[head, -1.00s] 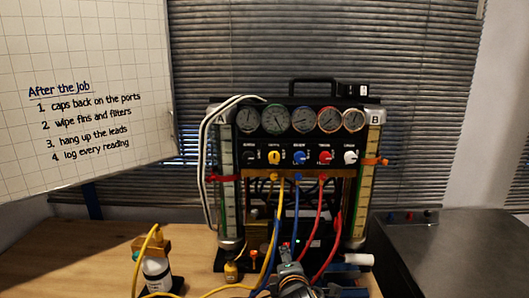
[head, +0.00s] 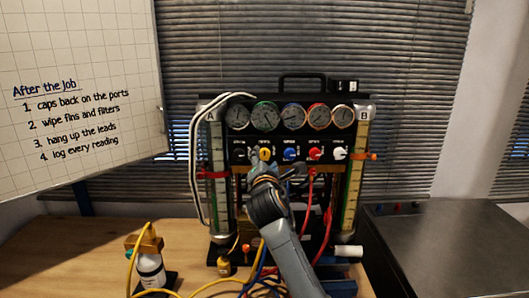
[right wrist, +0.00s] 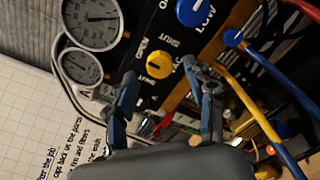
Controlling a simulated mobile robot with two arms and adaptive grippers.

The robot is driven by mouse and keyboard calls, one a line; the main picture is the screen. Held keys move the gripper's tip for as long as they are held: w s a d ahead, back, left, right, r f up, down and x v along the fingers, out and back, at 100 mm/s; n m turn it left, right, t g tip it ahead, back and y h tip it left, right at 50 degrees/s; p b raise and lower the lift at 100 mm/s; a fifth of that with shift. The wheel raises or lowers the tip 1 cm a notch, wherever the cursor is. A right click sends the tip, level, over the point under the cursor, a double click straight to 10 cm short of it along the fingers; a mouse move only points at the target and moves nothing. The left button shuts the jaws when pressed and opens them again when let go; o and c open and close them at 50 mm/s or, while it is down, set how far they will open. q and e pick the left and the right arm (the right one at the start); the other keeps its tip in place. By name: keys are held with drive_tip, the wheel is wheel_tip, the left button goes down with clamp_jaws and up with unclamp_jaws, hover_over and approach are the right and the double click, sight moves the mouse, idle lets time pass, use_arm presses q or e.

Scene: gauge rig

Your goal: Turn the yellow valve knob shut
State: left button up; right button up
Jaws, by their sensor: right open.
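The yellow valve knob (head: 264,154) is on the black front panel (head: 327,155) of the gauge rig, under the dials. In the right wrist view the knob (right wrist: 159,65) carries a dark mark and has OPEN and SHUT lettering beside it. My right gripper (head: 274,169) is in front of the panel, just below the knob. In the right wrist view its open fingers (right wrist: 160,72) are apart, one toward each side of the knob. I cannot tell whether they touch it. My left gripper is not in view.
Yellow, blue and red hoses hang below the panel. A white bottle (head: 150,270) stands on the table at left. A dark grey surface (head: 450,240) is at right.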

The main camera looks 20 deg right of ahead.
sight(265, 155)
drive_tip(key=shift+x, duration=1.85)
clamp_jaws()
